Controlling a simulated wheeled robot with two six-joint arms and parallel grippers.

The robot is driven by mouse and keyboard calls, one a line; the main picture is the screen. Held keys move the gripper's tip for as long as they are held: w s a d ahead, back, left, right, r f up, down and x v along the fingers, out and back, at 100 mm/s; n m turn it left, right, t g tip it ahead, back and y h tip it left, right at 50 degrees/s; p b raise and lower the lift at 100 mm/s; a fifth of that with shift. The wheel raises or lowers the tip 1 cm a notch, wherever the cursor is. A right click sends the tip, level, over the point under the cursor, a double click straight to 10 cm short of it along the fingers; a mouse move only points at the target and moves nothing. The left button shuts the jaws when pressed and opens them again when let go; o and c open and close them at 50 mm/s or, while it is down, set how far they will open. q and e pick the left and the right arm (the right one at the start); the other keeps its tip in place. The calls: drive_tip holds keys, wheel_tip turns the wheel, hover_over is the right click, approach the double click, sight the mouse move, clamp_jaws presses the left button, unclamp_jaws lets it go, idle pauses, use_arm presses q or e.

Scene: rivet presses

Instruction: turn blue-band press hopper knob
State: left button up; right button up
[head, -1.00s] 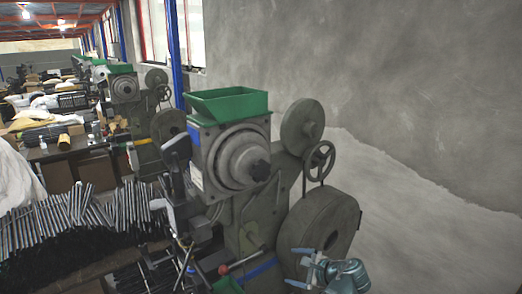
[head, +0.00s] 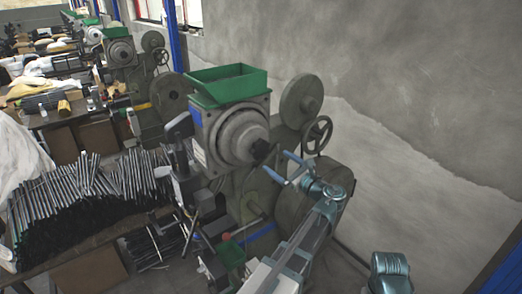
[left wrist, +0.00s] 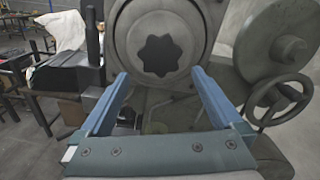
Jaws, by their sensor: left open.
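The near press (head: 226,178) has a blue band (head: 262,232) low on its frame and a green hopper (head: 228,84) on top. Its dark lobed knob (head: 262,150) sits at the centre of a round grey hub facing me; the knob also shows in the left wrist view (left wrist: 158,56). My left gripper (head: 275,161) is open and empty, just in front of the knob and slightly low and right of it in the head view. In the left wrist view its fingertips (left wrist: 160,73) are spread to either side, below the knob's centre, with no visible contact. My right gripper is not seen.
A handwheel (head: 317,134) and a large flywheel stand right of the knob. A table of dark rods (head: 85,200) lies left. A second press with a yellow band (head: 142,106) stands behind. A bare wall (head: 420,90) is at right.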

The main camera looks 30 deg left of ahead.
sight(262, 151)
use_arm(q)
drive_tip(key=x, duration=1)
drive_tip(key=shift+c, duration=0.2)
drive_tip(key=c, duration=1.1)
drive_tip(key=shift+o, duration=0.2)
drive_tip(key=n, duration=1.6)
drive_tip(key=shift+n, duration=0.4)
drive_tip(key=n, duration=0.4)
drive_tip(key=shift+n, duration=0.4)
